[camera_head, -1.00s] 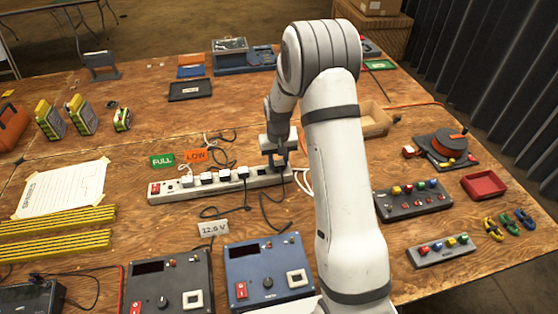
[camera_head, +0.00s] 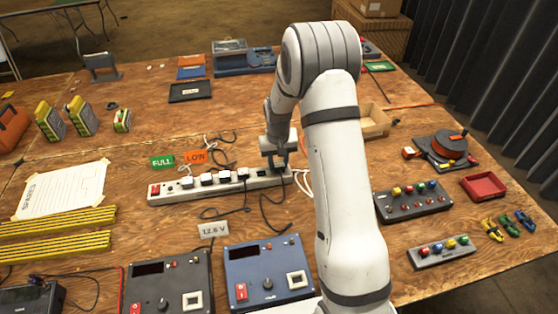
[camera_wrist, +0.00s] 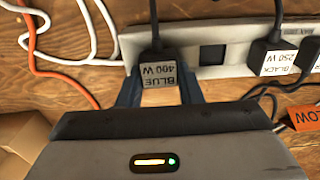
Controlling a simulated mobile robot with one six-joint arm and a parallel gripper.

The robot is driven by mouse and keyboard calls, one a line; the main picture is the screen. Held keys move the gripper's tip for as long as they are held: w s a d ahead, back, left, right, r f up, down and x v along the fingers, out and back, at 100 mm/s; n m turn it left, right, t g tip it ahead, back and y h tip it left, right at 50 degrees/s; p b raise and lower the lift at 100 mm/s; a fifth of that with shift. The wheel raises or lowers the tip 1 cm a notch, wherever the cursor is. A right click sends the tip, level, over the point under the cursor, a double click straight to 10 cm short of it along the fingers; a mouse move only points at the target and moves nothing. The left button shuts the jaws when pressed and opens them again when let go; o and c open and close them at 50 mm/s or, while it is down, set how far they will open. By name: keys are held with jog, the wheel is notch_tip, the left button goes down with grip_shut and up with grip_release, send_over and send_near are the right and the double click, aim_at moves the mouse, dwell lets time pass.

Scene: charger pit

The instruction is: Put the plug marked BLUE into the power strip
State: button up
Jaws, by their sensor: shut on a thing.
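The BLUE plug is black with a white label reading BLUE 400 W (camera_wrist: 158,74). My gripper (camera_wrist: 157,84) is shut on it, one blue finger on each side. The plug lies over the end socket area of the white power strip (camera_wrist: 225,27); I cannot tell how deep it sits. An empty dark socket (camera_wrist: 211,55) is beside it. In the head view my gripper (camera_head: 279,165) is at the right end of the power strip (camera_head: 165,196), where it hides most of the plug.
A plug marked BLACK 250 W (camera_wrist: 268,52) sits farther along the strip. An orange LOW tag (camera_head: 196,156) and green FULL tag (camera_head: 162,162) lie behind. A blue control box (camera_head: 268,270) stands in front.

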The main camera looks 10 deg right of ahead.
jog(key=shift+f, duration=0.9)
jog(key=o, duration=1.4)
jog(key=shift+r+p, duration=2.3)
jog(key=shift+r, duration=1.75)
